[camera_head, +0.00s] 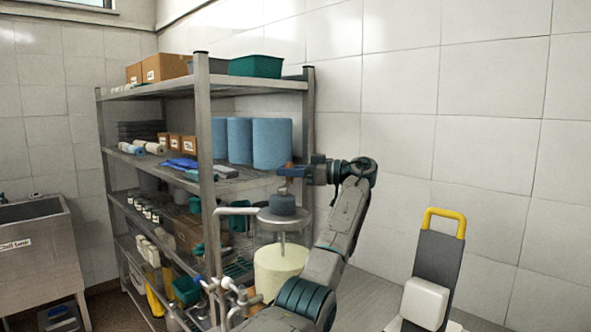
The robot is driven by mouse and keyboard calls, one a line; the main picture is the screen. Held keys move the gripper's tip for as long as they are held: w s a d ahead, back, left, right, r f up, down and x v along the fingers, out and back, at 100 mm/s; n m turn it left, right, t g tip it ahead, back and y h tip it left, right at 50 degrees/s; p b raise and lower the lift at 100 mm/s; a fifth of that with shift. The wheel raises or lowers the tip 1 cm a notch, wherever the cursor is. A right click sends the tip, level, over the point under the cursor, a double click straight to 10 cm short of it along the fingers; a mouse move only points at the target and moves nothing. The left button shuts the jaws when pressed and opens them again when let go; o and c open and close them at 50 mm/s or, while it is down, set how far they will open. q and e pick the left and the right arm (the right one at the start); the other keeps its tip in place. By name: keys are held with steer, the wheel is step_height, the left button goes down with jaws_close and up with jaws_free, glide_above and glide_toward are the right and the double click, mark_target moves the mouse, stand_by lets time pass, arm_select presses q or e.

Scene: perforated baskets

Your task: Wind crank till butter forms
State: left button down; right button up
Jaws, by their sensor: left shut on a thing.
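The churn (280,268) stands in front of the shelf, with a cream-coloured drum below a grey round lid (283,219). A dark hub sits on the lid, and a thin shaft shows between lid and drum. My left gripper (290,171) is above the hub, pointing left, and is shut on the small brown crank handle (289,166). The gripper's fingers hide part of the handle and the crank arm. I cannot tell whether the drum's pale content is cream or butter. My right gripper is not in view.
A metal shelf (204,130) with blue rolls, boxes and bins stands close behind the churn. White pipes (222,290) are at its lower left. A dark panel with a yellow handle (444,222) and white block stands right. A sink (38,250) is far left.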

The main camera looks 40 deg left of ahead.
arm_select(q)
steer(key=shift+s+a+r+n+g+h, duration=0.2)
steer(key=shift+s+a+n+g+h, duration=0.1)
steer(key=shift+a+n+g, duration=0.15)
steer(key=shift+s+f+n+g+h+p, duration=0.1)
steer(key=shift+n+g+h+p, duration=0.3)
steer(key=shift+g, duration=0.15)
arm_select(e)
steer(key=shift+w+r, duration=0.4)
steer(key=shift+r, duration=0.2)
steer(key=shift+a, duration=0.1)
arm_select(q)
steer(key=c, duration=1.3)
jaws_free()
steer(key=shift+o, duration=0.2)
steer(key=shift+f, duration=0.1)
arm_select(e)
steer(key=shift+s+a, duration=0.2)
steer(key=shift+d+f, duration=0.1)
